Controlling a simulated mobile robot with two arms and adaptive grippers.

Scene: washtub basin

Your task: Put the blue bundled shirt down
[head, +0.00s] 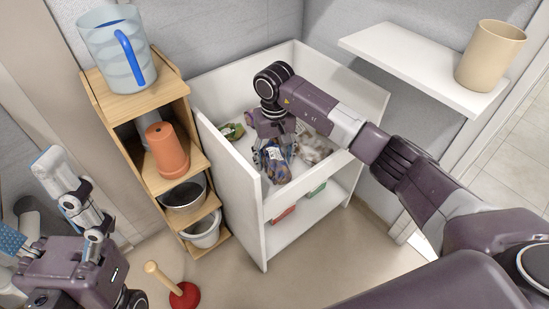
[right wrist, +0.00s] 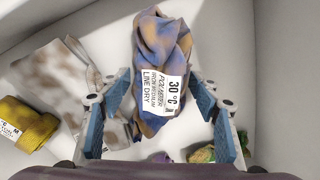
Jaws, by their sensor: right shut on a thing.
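The blue bundled shirt (head: 277,168), blue with orange-brown patches and a white care label, is inside the white basin (head: 228,168). My right gripper (head: 272,140) reaches down into the basin and is shut on the shirt. In the right wrist view the shirt (right wrist: 163,60) lies lengthwise between the two blue-padded fingers (right wrist: 158,125), with its label facing the camera. I cannot tell whether the shirt touches the basin floor. My left gripper (head: 38,205) is at the lower left, away from the basin, with its fingers apart and nothing visible between them.
A white-and-brown cloth (right wrist: 60,80), a yellow rolled cloth (right wrist: 25,125) and a green bundle (right wrist: 203,154) lie in the basin. A wooden shelf (head: 148,100) with a jug (head: 105,48) and pots stands left. A plunger (head: 184,295) stands on the floor. A wall shelf (head: 400,55) holds a beige cup (head: 490,55).

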